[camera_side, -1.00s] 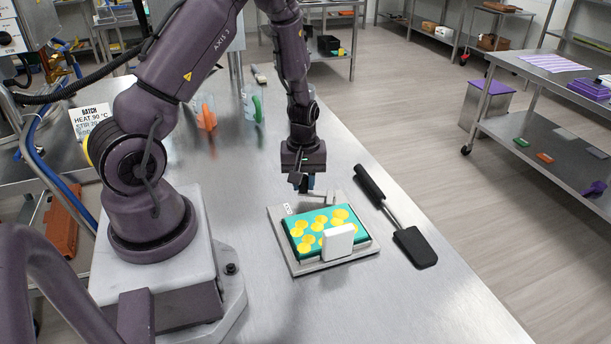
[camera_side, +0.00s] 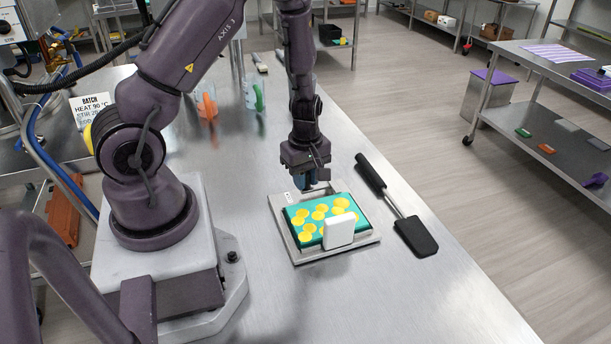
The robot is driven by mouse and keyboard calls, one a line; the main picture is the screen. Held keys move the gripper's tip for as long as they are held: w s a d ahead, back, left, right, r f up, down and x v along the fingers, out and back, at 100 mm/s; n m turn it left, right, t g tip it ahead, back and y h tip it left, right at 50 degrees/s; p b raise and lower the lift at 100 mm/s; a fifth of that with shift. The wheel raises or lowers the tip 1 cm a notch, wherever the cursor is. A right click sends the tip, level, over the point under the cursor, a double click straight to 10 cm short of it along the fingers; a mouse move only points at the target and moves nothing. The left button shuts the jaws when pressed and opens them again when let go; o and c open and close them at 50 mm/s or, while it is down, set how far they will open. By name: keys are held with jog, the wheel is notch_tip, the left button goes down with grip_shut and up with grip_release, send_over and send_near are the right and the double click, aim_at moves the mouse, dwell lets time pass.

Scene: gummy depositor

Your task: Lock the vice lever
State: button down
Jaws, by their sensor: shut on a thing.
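The vice (camera_side: 291,248) is a flat grey metal fixture on the steel bench. It holds a teal mold (camera_side: 296,214) with several yellow round cavities, and a white upright block (camera_side: 339,231) stands at its front edge. The vice lever (camera_side: 322,187) is a thin grey bar at the back of the vice, partly hidden by my gripper. My gripper (camera_side: 309,184) points down at the back edge of the vice, with its blue fingertips shut on the lever. The exact contact is small and partly hidden.
A black spatula (camera_side: 397,208) lies on the bench just right of the vice. Cups with an orange handle (camera_side: 208,105) and a green handle (camera_side: 258,97) stand farther back. The bench in front of the vice is clear.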

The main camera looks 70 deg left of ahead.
jog(key=shift+w+d, duration=0.1)
jog(key=c, duration=1)
grip_release()
jog(key=shift+o, duration=0.2)
notch_tip(320, 180, up, 13)
jog(key=s+d+r+m+t, duration=0.2)
jog(key=s+d+r+m, duration=0.2)
jog(key=d+r+m, duration=0.3)
jog(key=s+d+r+m+t, duration=0.3)
jog(key=s+d+r+m, duration=0.2)
jog(key=r+m, duration=0.5)
jog(key=d+m, duration=0.2)
jog(key=m, duration=0.1)
jog(key=shift+s+r+t, duration=0.15)
jog(key=shift+r+t, duration=0.05)
jog(key=shift+t, duration=0.1)
